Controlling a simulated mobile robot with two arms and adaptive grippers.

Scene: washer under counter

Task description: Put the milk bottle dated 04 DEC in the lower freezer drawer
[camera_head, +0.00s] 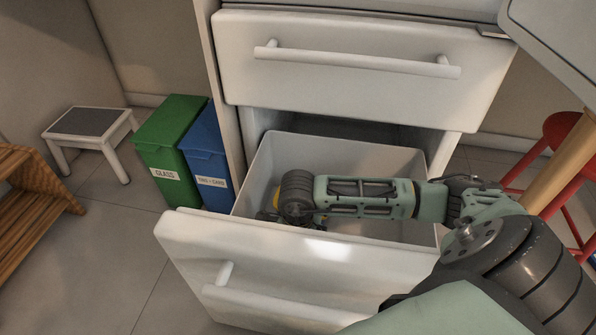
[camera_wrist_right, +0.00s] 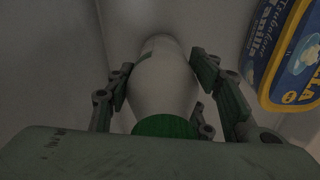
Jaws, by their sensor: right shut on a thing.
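The lower freezer drawer (camera_head: 255,270) is pulled open in the head view. My right arm reaches over its front into it, and the right gripper is mostly hidden there behind the arm and the drawer front. In the right wrist view, my right gripper (camera_wrist_right: 165,95) is shut on a white milk bottle (camera_wrist_right: 160,85) with a green cap (camera_wrist_right: 165,126). The bottle lies between both fingers, with pale drawer walls around it. No date can be read on it. My left gripper is not in view.
A blue and yellow vanilla tub (camera_wrist_right: 285,55) is close to the right of the bottle. The upper drawer (camera_head: 350,85) is shut above. Green (camera_head: 170,150) and blue (camera_head: 206,160) bins stand left of the freezer; a red stool (camera_head: 560,130) stands at right.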

